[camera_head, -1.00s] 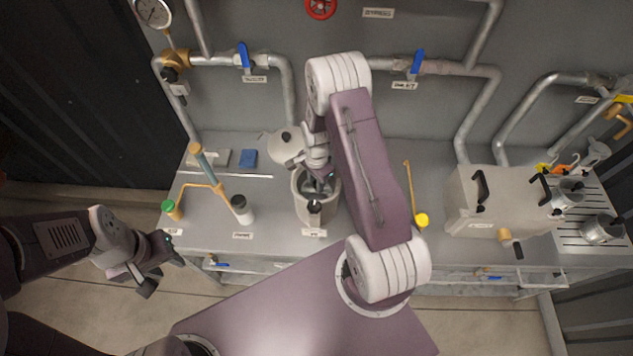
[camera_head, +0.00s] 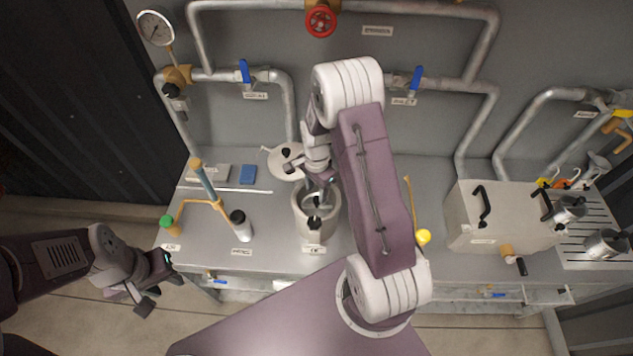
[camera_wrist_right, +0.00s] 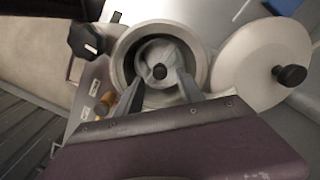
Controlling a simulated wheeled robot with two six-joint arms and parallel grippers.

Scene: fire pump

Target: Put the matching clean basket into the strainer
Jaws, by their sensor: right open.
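The strainer (camera_head: 302,228) is a grey open-topped pot on the bench with a dark knob at its front. Its round lid (camera_head: 283,168) lies swung aside at the back left; the lid also shows in the right wrist view (camera_wrist_right: 250,60). In the right wrist view a pale round part with a dark knob sits inside the strainer mouth (camera_wrist_right: 200,60); I cannot tell surely if it is a basket. My right gripper (camera_head: 326,183) is open over the mouth, fingers either side of that knob. Two metal baskets (camera_head: 568,209) (camera_head: 603,244) are at the right. My left gripper (camera_head: 152,284) hangs left of the bench; its jaws are unclear.
A grey lidded box (camera_head: 500,222) stands right of the strainer, by a ribbed drain rack (camera_head: 590,258). A yellow-ended rod (camera_head: 423,237) lies right of my right arm.

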